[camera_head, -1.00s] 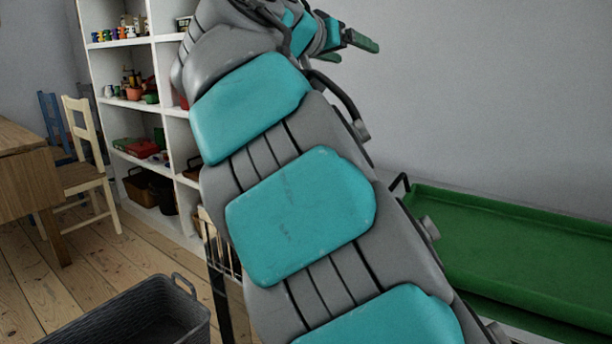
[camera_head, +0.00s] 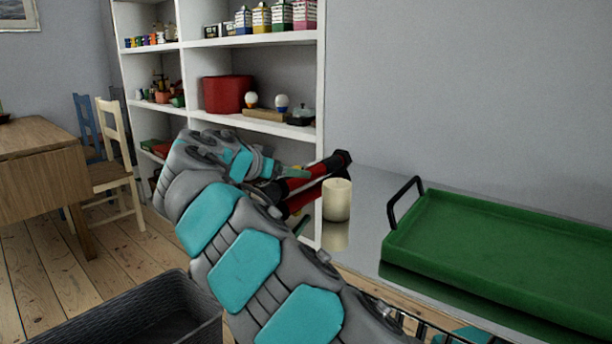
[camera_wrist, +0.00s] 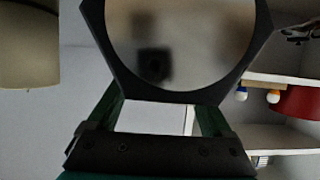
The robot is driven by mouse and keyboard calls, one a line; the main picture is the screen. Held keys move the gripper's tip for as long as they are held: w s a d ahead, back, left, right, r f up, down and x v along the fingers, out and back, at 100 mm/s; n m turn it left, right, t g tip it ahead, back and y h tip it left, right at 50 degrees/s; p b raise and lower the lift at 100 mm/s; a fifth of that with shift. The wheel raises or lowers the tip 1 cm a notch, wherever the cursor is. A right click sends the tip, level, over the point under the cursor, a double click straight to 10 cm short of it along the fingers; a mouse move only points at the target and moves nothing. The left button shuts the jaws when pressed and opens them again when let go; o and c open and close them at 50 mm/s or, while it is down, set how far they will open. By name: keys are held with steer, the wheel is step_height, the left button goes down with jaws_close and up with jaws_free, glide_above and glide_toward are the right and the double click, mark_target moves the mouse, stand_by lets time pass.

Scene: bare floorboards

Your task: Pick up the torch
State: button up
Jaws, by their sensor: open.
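The torch (camera_head: 325,168), red with black bands and a black head, is at the near left end of the shiny grey table, just left of the candle. A second red and black stretch shows just below it; I cannot tell whether it is a reflection. My gripper (camera_head: 299,200) is open, its green fingers by the torch's left part, which my arm partly hides. In the wrist view the torch's black angular rim and round lens (camera_wrist: 180,45) fill the upper middle, in front of my open gripper (camera_wrist: 160,112). I cannot tell if the fingers touch it.
A cream candle (camera_head: 337,200) stands close right of the torch; it also shows in the wrist view (camera_wrist: 28,50). A green tray (camera_head: 490,245) with a black handle lies on the table (camera_head: 365,190) to the right. White shelves (camera_head: 319,100) stand behind. A dark basket (camera_head: 140,318) is on the floor.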

steer(key=x, duration=0.3)
steer(key=shift+w, duration=0.15)
jaws_close()
stand_by(0.5)
